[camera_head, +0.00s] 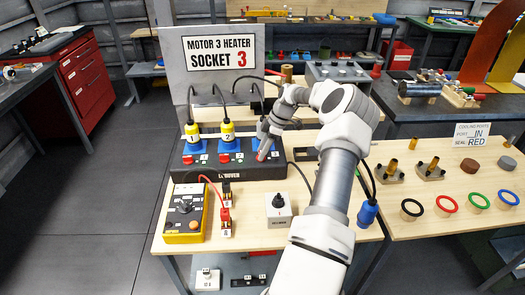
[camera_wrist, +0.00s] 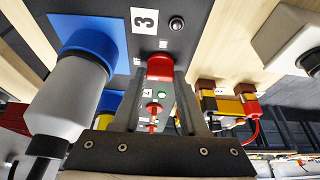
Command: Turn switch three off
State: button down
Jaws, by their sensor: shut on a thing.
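A dark socket box (camera_head: 235,174) stands on the wooden bench with a row of blue sockets and red switches on it. In the wrist view, a white label with a black 3 (camera_wrist: 145,20) lies beside a red switch (camera_wrist: 159,66), which I take as switch three. My gripper (camera_head: 262,154) is at the right end of the box. Its fingertips (camera_wrist: 160,76) are shut on the red switch, one on each side. The fingers hide part of the switch, so its position cannot be told.
A grey plug (camera_wrist: 68,95) in a blue socket (camera_wrist: 92,38) stands close beside my fingers. Yellow plugs 1 (camera_head: 192,132) and 2 (camera_head: 227,130) stand to the left. A yellow meter (camera_head: 184,212) and a white switch box (camera_head: 278,210) are in front.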

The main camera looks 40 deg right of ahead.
jog(key=shift+c, duration=2.2)
grip_release()
jog(key=shift+r, duration=0.1)
jog(key=v, duration=1.7)
jog(key=shift+b, duration=0.3)
jog(key=shift+s+r, duration=0.1)
jog(key=shift+s, duration=0.05)
